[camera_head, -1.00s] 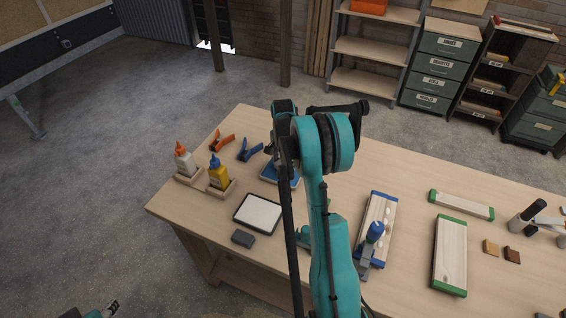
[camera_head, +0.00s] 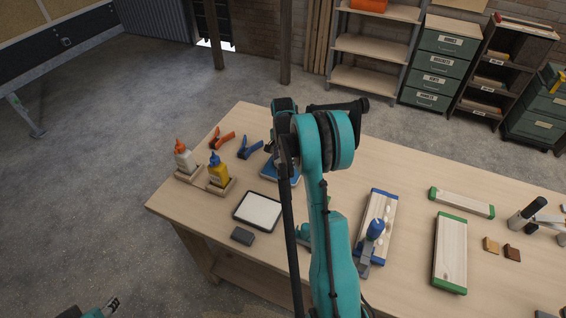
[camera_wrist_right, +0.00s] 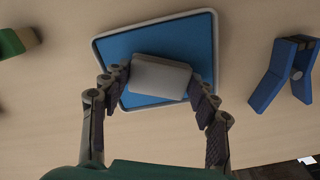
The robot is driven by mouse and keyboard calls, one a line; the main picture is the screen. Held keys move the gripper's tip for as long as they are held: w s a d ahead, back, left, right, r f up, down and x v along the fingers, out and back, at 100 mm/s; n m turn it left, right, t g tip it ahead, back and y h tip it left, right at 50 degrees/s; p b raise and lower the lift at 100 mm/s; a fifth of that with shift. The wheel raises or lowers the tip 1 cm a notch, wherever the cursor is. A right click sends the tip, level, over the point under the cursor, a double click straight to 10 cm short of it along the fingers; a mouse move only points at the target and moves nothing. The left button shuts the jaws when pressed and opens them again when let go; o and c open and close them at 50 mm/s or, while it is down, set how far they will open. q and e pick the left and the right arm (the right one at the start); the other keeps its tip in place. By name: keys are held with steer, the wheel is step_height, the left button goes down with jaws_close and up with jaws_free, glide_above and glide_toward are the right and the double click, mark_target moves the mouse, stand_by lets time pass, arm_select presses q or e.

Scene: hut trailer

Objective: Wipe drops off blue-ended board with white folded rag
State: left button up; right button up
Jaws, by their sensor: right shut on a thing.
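The blue-ended board (camera_head: 377,210) lies on the workbench right of my right arm, with pale drops (camera_head: 388,213) along its right side. A blue-topped item with a grey part (camera_head: 374,229) covers some of its near half. My right gripper (camera_wrist_right: 160,84) is shut on the white folded rag (camera_wrist_right: 160,76) over the blue tray (camera_wrist_right: 122,52) in the right wrist view. I cannot tell whether the rag touches the tray. In the head view my arm hides the rag and partly covers the tray (camera_head: 292,181). My left gripper (camera_head: 112,305) is partly visible at the bottom left, beside the bench.
A black-rimmed white pad (camera_head: 258,211) and a dark block (camera_head: 242,236) lie left of my arm. Two glue bottles (camera_head: 219,172) and orange and blue clamps (camera_head: 250,147) stand or lie farther left. Green-ended boards (camera_head: 450,253) lie to the right, with bare bench between.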

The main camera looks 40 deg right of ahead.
mark_target(283, 164)
steer(key=shift+f+b, duration=0.4)
stand_by(1.4)
steer(key=shift+r, duration=0.1)
steer(key=shift+r+p, duration=2.05)
steer(key=shift+r, duration=1.4)
steer(key=shift+f, duration=0.15)
